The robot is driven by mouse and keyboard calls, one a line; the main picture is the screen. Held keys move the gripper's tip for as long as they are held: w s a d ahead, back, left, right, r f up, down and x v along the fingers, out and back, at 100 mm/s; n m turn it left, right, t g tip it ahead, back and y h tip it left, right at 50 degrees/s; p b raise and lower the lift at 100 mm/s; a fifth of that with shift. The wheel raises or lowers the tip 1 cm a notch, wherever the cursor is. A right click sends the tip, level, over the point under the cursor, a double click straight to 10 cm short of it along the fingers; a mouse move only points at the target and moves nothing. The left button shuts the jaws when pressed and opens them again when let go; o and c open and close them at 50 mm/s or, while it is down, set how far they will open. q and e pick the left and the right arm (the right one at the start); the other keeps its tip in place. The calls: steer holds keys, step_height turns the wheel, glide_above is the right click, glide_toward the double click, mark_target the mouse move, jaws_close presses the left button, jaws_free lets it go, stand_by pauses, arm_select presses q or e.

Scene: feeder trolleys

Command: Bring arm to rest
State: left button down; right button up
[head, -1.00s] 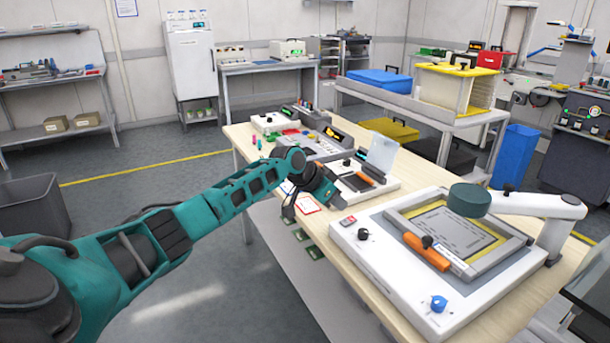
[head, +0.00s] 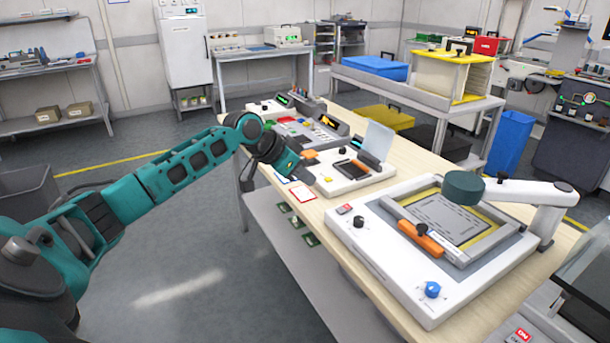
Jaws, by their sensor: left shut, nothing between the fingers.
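My left arm (head: 150,190) is teal and black and comes in from the left. It reaches toward the near left edge of the wooden table (head: 345,198). My left gripper (head: 247,182) is shut and empty. My right arm and right gripper are not in view.
A white printer-like machine (head: 385,262) with an orange-handled frame stands on the table's near end. Smaller devices (head: 350,177) stand farther back. A trolley (head: 400,88) carries a blue bin (head: 375,67). A grey bin (head: 25,190) stands at left. The floor (head: 200,255) between is clear.

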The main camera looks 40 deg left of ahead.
arm_select(q)
steer(key=s+d+f, duration=0.4)
steer(key=d+f, duration=0.3)
steer(key=f, duration=0.2)
steer(key=s+d+f, duration=0.3)
steer(key=d+f, duration=0.3)
steer(key=f, duration=0.3)
steer(key=s+d+f+n+t, duration=0.1)
steer(key=s+d+f, duration=0.2)
steer(key=s+d, duration=0.2)
steer(key=s+d+f+n+t+y, duration=0.1)
steer(key=s+d+f, duration=0.2)
steer(key=s, duration=0.9)
steer(key=d, duration=0.2)
steer(key=shift+s+d+t, duration=0.3)
steer(key=shift+t, duration=0.1)
